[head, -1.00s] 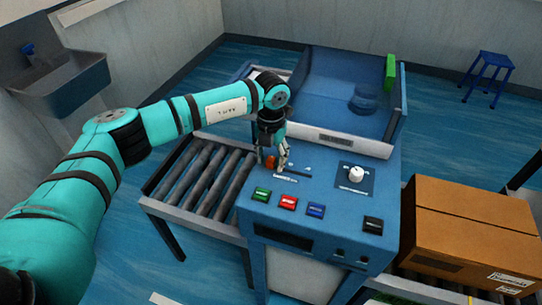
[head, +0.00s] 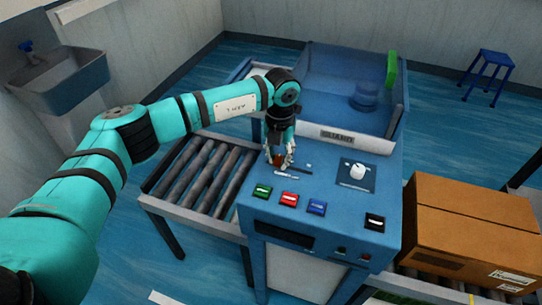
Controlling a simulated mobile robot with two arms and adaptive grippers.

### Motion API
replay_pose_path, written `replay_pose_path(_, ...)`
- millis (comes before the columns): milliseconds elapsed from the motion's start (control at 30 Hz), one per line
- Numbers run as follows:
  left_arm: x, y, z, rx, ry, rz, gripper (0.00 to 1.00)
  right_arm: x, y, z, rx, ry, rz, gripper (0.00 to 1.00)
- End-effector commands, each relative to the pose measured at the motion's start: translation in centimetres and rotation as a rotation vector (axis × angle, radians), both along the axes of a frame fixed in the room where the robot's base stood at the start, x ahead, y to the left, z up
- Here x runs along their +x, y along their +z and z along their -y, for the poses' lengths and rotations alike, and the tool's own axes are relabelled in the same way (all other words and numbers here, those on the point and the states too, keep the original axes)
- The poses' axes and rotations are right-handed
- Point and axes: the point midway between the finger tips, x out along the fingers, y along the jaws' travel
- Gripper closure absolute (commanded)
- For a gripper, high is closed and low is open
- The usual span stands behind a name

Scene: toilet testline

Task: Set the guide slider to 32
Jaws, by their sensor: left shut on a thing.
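The guide slider has a small orange-red knob (head: 277,160) on the sloped top of the blue machine panel (head: 335,205). My left gripper (head: 280,162) reaches down from above and is shut on the knob, whose sides are mostly hidden by the fingers. A dark slot with a pale scale strip (head: 289,174) runs beside and to the right of the fingers. The scale's numbers are too small to read. My right gripper is not in view.
A white dial (head: 358,171) stands right of the slider. Green (head: 262,191), red (head: 289,199), blue (head: 316,207) and black (head: 374,222) buttons line the panel's front. A clear guard (head: 340,90) rises behind. A roller conveyor (head: 205,175) lies left, a cardboard box (head: 470,232) right.

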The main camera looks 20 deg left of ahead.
Motion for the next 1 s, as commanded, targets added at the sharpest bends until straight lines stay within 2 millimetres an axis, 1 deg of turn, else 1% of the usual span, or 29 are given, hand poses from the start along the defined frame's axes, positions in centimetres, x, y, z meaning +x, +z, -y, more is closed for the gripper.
replay_pose_path(33, -0.1, -0.5, 1.9, -0.007, -0.009, 0.003, 1.00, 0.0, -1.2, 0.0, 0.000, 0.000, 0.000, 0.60)
replay_pose_path(100, -0.1, -0.5, 3.8, -0.008, -0.009, 0.004, 1.00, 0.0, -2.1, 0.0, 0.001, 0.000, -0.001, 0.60)
replay_pose_path(200, -0.2, -0.4, 6.0, -0.006, -0.007, 0.004, 1.00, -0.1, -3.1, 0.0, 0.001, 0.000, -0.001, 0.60)
replay_pose_path(300, -0.3, -0.3, 7.6, -0.006, -0.006, 0.004, 1.00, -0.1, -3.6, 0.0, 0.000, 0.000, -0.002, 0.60)
replay_pose_path(433, -0.3, 0.0, 8.3, -0.005, -0.003, 0.002, 1.00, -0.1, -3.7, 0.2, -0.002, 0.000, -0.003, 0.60)
replay_pose_path(667, -0.3, 0.1, 8.4, -0.008, -0.005, 0.002, 1.00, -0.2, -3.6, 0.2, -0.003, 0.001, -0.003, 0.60)
replay_pose_path(700, -0.4, 0.1, 8.4, -0.008, -0.005, 0.002, 0.77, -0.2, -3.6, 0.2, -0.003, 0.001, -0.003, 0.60)
replay_pose_path(867, -0.4, 0.1, 8.4, -0.007, -0.005, 0.001, 0.56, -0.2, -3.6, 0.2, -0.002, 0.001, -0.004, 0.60)
replay_pose_path(1000, -0.3, 0.1, 8.3, -0.005, -0.004, 0.001, 0.56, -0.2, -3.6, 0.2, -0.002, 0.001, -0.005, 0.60)
